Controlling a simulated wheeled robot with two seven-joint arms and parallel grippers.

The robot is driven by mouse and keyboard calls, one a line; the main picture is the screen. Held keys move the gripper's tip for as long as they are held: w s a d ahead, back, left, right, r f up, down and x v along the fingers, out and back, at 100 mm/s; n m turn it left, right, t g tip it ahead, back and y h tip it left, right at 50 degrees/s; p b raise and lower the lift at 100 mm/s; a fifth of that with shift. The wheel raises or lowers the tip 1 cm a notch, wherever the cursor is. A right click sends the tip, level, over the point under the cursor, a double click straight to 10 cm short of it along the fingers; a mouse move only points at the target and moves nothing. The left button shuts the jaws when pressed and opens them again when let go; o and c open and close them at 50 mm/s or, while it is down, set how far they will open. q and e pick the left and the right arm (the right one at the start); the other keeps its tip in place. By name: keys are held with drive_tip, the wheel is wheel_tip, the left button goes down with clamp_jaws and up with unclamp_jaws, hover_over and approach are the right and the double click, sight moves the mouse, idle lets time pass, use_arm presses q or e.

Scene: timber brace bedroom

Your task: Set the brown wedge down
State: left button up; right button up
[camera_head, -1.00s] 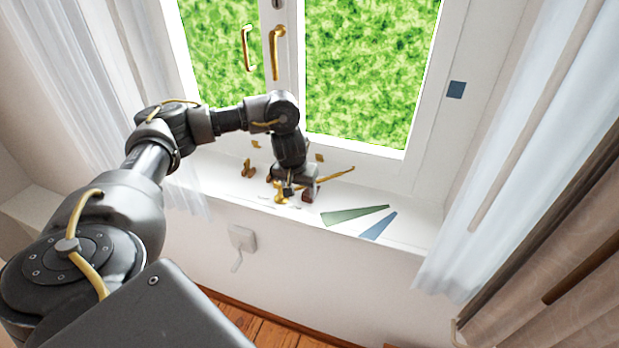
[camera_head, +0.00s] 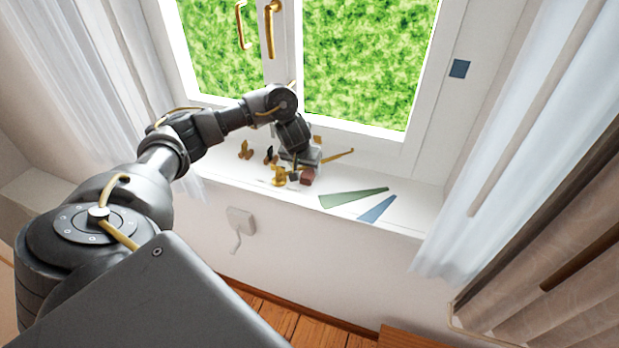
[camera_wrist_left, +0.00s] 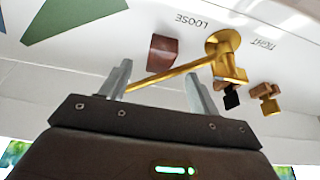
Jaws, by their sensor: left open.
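The brown wedge (camera_wrist_left: 162,49) rests on the white window sill in the left wrist view, near the printed word LOOSE. It also shows in the head view (camera_head: 308,176), beside my left gripper. My left gripper (camera_wrist_left: 157,74) is open, its two fingers apart. The wedge lies beyond the fingertips, with no finger visibly touching it. A brass arm (camera_wrist_left: 170,73) with a round foot crosses between the fingers in that view. In the head view the fingertips are mostly hidden by the wrist. My right gripper is not in view.
Small brass and dark pieces (camera_head: 245,151) stand on the sill left of my gripper. Flat green (camera_head: 352,198) and blue (camera_head: 377,209) wedge shapes lie to the right. The window stands behind, with curtains (camera_head: 535,140) at the sides. The sill's right end is clear.

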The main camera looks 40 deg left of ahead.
sight(307, 174)
use_arm(q)
drive_tip(key=x, duration=0.5)
drive_tip(key=shift+w+a+b, duration=0.15)
drive_tip(key=shift+b, duration=0.25)
drive_tip(key=shift+r, duration=0.1)
drive_tip(key=shift+c, duration=0.3)
drive_tip(key=shift+c, duration=1.3)
drive_tip(key=c, duration=0.8)
drive_tip(key=shift+r, duration=0.1)
